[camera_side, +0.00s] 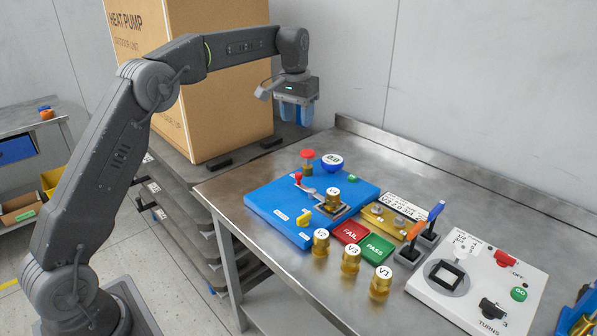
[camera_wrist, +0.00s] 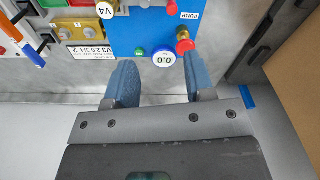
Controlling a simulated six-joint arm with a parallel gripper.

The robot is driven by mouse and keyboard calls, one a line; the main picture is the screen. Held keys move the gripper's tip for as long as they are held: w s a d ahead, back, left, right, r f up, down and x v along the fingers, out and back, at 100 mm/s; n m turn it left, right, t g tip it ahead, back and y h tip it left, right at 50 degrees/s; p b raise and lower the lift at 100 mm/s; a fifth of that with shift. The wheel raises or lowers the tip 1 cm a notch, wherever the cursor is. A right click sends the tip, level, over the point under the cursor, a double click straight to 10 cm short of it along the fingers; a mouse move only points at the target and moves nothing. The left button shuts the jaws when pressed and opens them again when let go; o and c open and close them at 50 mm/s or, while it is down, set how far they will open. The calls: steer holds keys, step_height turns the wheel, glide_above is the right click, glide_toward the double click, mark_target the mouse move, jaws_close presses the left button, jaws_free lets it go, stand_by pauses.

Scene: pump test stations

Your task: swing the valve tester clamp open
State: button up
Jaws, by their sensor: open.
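The blue valve tester board (camera_side: 275,205) lies on the steel table; part of it shows at the top of the wrist view (camera_wrist: 140,40). A brass valve labelled V4 (camera_side: 333,199) sits in its fixture. The clamp, a small metal lever with a red tip (camera_side: 298,177), lies beside the valve, its arm reaching toward it; I cannot tell whether it presses on the valve. In the wrist view a red tip (camera_wrist: 172,7) shows at the top edge. My gripper (camera_side: 296,122) is open and empty, high behind the board, its blue fingers pointing down, touching nothing.
A red pump knob (camera_side: 307,155) and a round gauge (camera_side: 332,162) stand at the board's back edge. Loose brass valves (camera_side: 350,258), FAIL and PASS pads (camera_side: 376,247), and a white panel (camera_side: 450,300) lie in front and right. A large cardboard box (camera_side: 225,100) stands left of my gripper.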

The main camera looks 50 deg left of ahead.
glide_toward(299, 173)
steer(key=shift+g, duration=0.4)
steer(key=f, duration=0.9)
steer(key=shift+w+a, duration=0.1)
steer(key=shift+w, duration=0.15)
jaws_close()
